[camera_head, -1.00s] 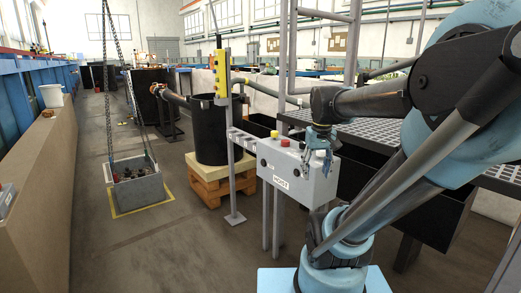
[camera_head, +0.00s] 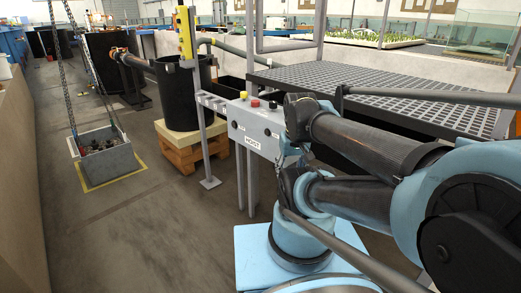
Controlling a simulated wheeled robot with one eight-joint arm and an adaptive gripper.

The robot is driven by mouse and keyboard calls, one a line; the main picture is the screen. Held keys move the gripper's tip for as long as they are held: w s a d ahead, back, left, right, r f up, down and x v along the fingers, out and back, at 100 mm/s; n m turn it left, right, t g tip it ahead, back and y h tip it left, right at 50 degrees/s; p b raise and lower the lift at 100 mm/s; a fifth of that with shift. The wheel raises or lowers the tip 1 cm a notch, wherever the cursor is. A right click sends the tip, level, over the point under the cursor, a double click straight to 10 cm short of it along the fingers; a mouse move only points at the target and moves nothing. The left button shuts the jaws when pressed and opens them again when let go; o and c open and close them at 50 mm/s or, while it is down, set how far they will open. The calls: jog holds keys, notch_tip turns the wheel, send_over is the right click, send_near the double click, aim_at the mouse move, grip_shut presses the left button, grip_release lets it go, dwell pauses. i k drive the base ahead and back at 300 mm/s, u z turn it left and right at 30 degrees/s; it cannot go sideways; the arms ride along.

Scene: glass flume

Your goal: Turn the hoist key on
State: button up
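The grey hoist control box (camera_head: 243,124) stands on posts near the middle of the view, with a label reading HOIST on its front. A yellow button (camera_head: 255,103) and a red button (camera_head: 273,105) are on its top. Small dark round fittings show on its front; I cannot tell which is the key or how it is turned. My gripper (camera_head: 288,157) is at the right end of the box front, close to it. My arm partly covers it and that end of the box. Its fingers are too small to read, and I cannot tell whether it touches the box.
A yellow pendant (camera_head: 185,32) is on a post left of the box. A black barrel (camera_head: 180,95) stands on a wooden pallet (camera_head: 193,149). A dark grating (camera_head: 390,90) lies behind my arm. The floor at left front is clear.

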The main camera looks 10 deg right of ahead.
aim_at(243, 94)
jog(key=k, duration=0.55)
jog(key=u, duration=0.65)
jog(key=i, duration=1.15)
jog(key=u, duration=0.4)
